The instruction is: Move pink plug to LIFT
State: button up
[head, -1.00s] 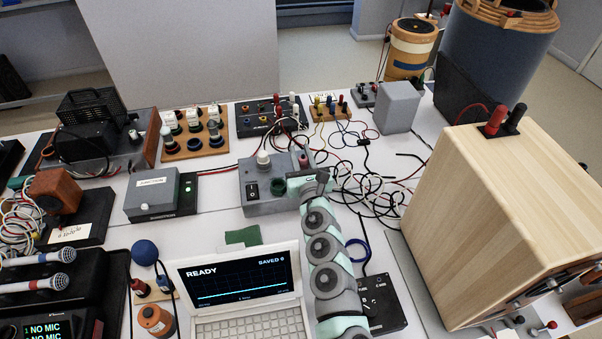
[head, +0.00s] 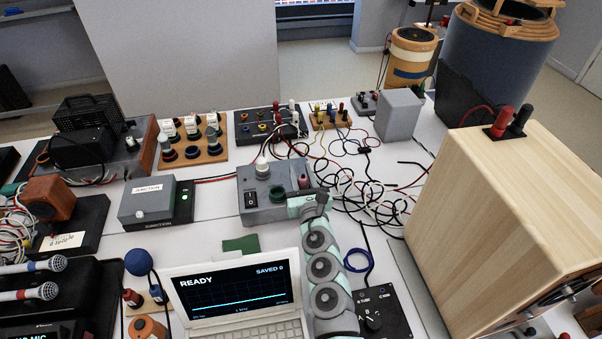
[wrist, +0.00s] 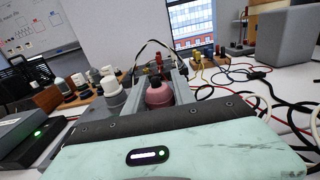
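The pink plug (head: 303,181) stands upright at the right of the grey control box (head: 256,207), which also has a rocker switch, a pale knob and a green socket. In the wrist view the pink plug (wrist: 157,93) sits between the two grey fingers of my gripper (wrist: 157,88). The fingers look apart, with narrow gaps beside the plug. In the head view my gripper (head: 304,194) is at the box's right end, close to the plug. Part of the plug's base is hidden. I cannot read any LIFT label.
A dark panel with coloured sockets (head: 252,132) and a small wooden block with plugs (head: 318,126) stand behind. Tangled cables (head: 350,190) lie right of my gripper. A large wooden cabinet (head: 470,220) bounds the right; a laptop (head: 236,290) stands in front.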

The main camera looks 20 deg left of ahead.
jog(key=o, duration=0.3)
jog(key=shift+r, duration=0.1)
jog(key=shift+r+p, duration=0.25)
jog(key=shift+p, duration=0.05)
jog(key=shift+s+d+r+p, duration=0.15)
jog(key=shift+s+d+p, duration=0.2)
jog(key=shift+s, duration=0.05)
jog(key=p+v, duration=0.2)
jog(key=v, duration=0.9)
